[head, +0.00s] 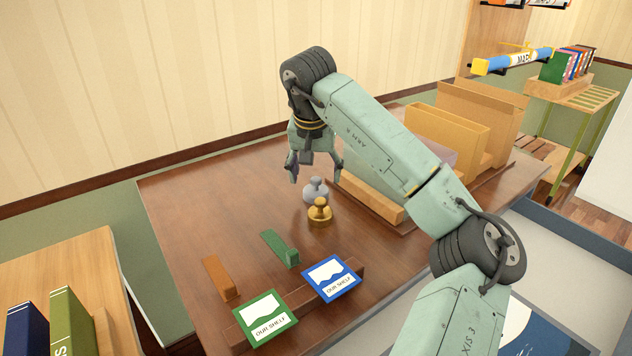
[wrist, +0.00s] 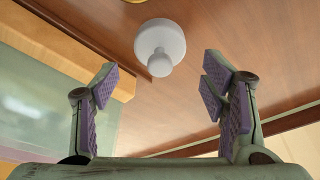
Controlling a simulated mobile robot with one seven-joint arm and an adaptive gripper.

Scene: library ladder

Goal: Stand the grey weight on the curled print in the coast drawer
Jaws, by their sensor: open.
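The grey weight (head: 314,192), with a round base and a knob on top, stands upright on the wooden table. It also shows in the wrist view (wrist: 160,42), ahead of and between the fingers. My gripper (head: 316,172) is open and empty, just behind and above the weight, not closed around it. Both purple-padded fingers show apart in the wrist view (wrist: 160,82). An open drawer (head: 545,254) with a pale interior lies at the lower right. A dark blue and white print (head: 545,335) shows in its near part, partly hidden by my arm; I cannot tell its curl.
A brass weight (head: 320,213) stands close in front of the grey one. A green block (head: 280,248), a brown block (head: 219,279) and green and blue "OUR SHELF" cards (head: 332,278) lie nearer. Wooden holders (head: 447,134) stand right of the weights. The table's left side is clear.

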